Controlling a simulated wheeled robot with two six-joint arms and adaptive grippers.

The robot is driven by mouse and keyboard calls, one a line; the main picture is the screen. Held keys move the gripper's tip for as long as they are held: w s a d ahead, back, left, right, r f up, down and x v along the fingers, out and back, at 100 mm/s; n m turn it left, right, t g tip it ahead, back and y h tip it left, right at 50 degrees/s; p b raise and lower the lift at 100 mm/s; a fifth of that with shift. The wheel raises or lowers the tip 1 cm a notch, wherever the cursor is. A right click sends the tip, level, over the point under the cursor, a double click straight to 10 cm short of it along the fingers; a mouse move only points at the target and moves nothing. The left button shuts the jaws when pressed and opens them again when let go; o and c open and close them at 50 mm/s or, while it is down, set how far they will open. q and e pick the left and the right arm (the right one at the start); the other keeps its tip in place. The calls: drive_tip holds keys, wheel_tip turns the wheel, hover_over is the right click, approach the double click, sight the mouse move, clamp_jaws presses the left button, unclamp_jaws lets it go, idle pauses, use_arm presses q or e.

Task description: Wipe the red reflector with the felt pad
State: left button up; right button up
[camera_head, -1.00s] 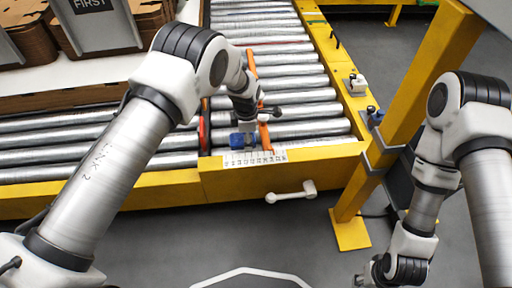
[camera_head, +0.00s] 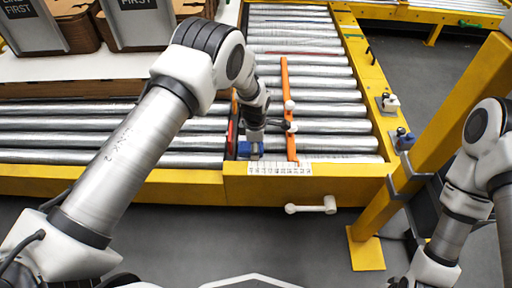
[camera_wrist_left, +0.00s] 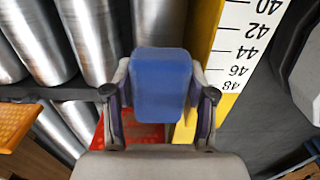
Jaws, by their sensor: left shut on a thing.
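My left gripper (camera_head: 252,142) is shut on a blue felt pad (camera_head: 250,150), low over the front left end of the rollers. The pad also fills the middle of the left wrist view (camera_wrist_left: 162,82), with a finger (camera_wrist_left: 113,105) on each side. The red reflector (camera_head: 231,135) is a narrow red strip just left of the pad in the head view. In the wrist view the red surface (camera_wrist_left: 135,132) lies below the pad, partly hidden by pad and gripper; I cannot tell whether they touch. My right arm is at the right edge, its gripper out of frame.
A white ruler (camera_head: 280,168) runs along the yellow front rail (camera_head: 330,186). An orange bar (camera_head: 288,115) stands over the rollers (camera_head: 330,98), right of the pad. A white handle (camera_head: 311,206) sticks out below the rail. A yellow post (camera_head: 420,150) stands at the right.

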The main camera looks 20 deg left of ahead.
use_arm(q)
drive_tip(key=shift+s+a+p, duration=0.25)
drive_tip(key=shift+a+p, duration=0.05)
drive_tip(key=shift+a, duration=0.55)
